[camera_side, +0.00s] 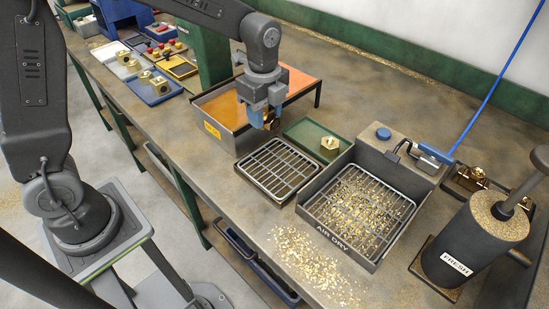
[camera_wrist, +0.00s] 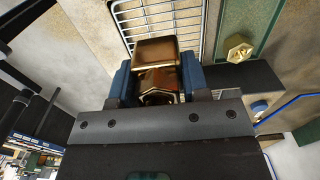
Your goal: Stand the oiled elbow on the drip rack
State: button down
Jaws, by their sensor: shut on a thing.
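My gripper (camera_side: 262,117) is shut on the oiled elbow (camera_wrist: 157,68), a dark, shiny brass fitting between the blue fingers in the wrist view. In the side view the elbow (camera_side: 269,121) is small and partly hidden by the fingers. It hangs above the bench, between the oil tray and the wire drip rack (camera_side: 278,170). The rack looks empty.
The orange oil tray (camera_side: 222,106) stands behind my gripper. A green tray (camera_side: 308,133) with a brass fitting (camera_side: 330,143) lies right of the rack. The AIR DRY tray (camera_side: 378,178) holds brass chips under its grid. Chips lie loose in front. A black FRESH canister (camera_side: 465,240) stands at right.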

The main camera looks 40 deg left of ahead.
aim_at(266, 156)
notch_tip(266, 156, down, 10)
jog(key=shift+d+r, duration=0.1)
jog(key=shift+r, duration=0.15)
jog(key=shift+f, duration=0.1)
jog(key=c, duration=0.6)
grip_release()
jog(key=shift+f, duration=0.1)
